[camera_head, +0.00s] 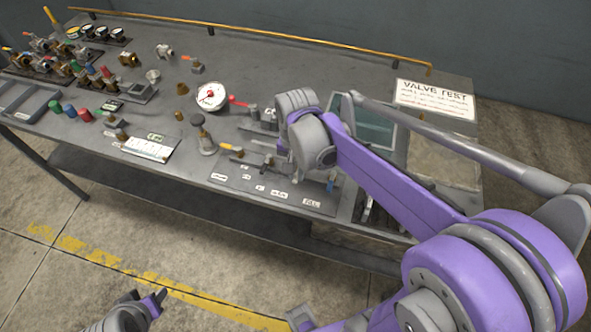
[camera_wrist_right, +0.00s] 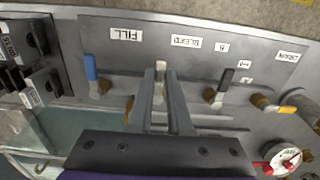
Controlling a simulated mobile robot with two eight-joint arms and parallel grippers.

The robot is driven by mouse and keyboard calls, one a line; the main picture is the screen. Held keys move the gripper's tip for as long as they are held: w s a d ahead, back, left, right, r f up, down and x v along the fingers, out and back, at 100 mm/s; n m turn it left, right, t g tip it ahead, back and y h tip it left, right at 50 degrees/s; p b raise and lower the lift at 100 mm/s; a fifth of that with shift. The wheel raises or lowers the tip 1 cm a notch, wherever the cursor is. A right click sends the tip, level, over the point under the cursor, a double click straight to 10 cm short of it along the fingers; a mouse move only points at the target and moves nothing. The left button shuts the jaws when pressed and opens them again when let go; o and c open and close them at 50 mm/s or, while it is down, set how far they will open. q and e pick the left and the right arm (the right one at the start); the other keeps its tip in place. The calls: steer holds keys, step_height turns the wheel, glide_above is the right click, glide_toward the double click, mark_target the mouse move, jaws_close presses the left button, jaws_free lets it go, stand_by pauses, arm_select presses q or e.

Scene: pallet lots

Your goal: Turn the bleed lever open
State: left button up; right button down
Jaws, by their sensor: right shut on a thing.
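The valve panel (camera_head: 235,180) lies on the bench and carries several levers with printed labels. In the right wrist view the BLEED label (camera_wrist_right: 190,43) is beside the lever with a pale tip (camera_wrist_right: 160,68) that stands between my right gripper's fingers. My right gripper (camera_wrist_right: 160,92) is shut on this lever, which I take to be the bleed lever. Its valve body is mostly hidden by the fingers. In the head view my right wrist covers this part of the panel. My left gripper (camera_head: 146,300) is low at the front, away from the bench and small in view.
A blue lever (camera_wrist_right: 91,68) by the FILL label and a black lever (camera_wrist_right: 225,80) stand on either side of my right gripper. A yellow lever (camera_wrist_right: 288,109) and a gauge (camera_head: 211,96) are further along. Loose fittings fill the bench's left; a rail (camera_head: 250,36) runs along the back.

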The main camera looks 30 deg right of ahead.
mark_target(296, 177)
steer(key=c, duration=0.8)
jaws_free()
steer(key=shift+c, duration=0.2)
step_height(296, 177, up, 11)
steer(key=shift+p, duration=0.45)
steer(key=shift+s+f, duration=0.1)
steer(key=shift+f, duration=0.05)
steer(key=s+a+f+n+t, duration=0.5)
steer(key=s+a+f+n, duration=0.1)
steer(key=s+f+n, duration=0.3)
steer(key=shift+s+a+f+n, duration=0.35)
steer(key=shift+f+n, duration=0.05)
steer(key=shift+f, duration=0.4)
